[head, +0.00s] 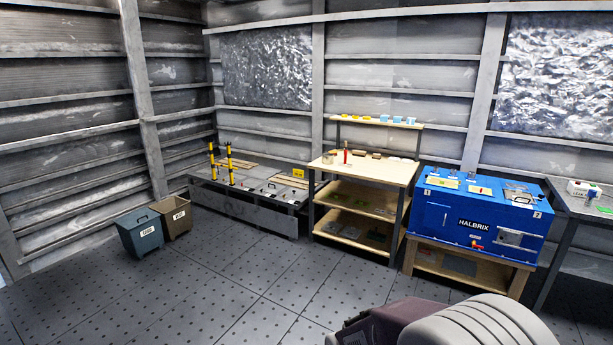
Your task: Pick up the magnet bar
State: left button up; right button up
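I cannot pick out the magnet bar for certain at this distance. Small items too small to name lie on the wooden workbench (377,172), on the low grey platform (250,209) and on the blue HALBRIX box (475,217). A red upright item (345,156) stands on the workbench top. Part of my own arm shows at the bottom right, but no gripper fingers are visible. Neither gripper is in view.
A blue-grey bin (140,237) and a brown bin (173,219) stand on the floor at left. Yellow-black posts (229,165) rise from the platform. A grey table (577,206) stands at far right. The tiled floor in front (220,290) is clear.

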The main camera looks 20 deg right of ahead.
aim_at(345, 165)
jog(key=i+l+z, duration=0.4)
jog(key=i, duration=0.65)
jog(key=i+z, duration=0.35)
jog(key=i, duration=1.65)
jog(key=i+l+u, duration=0.1)
jog(key=i, duration=0.95)
jog(key=i+l, duration=0.15)
jog(key=i, duration=0.85)
jog(key=i+l, duration=0.1)
jog(key=i, duration=0.9)
jog(key=u, duration=0.05)
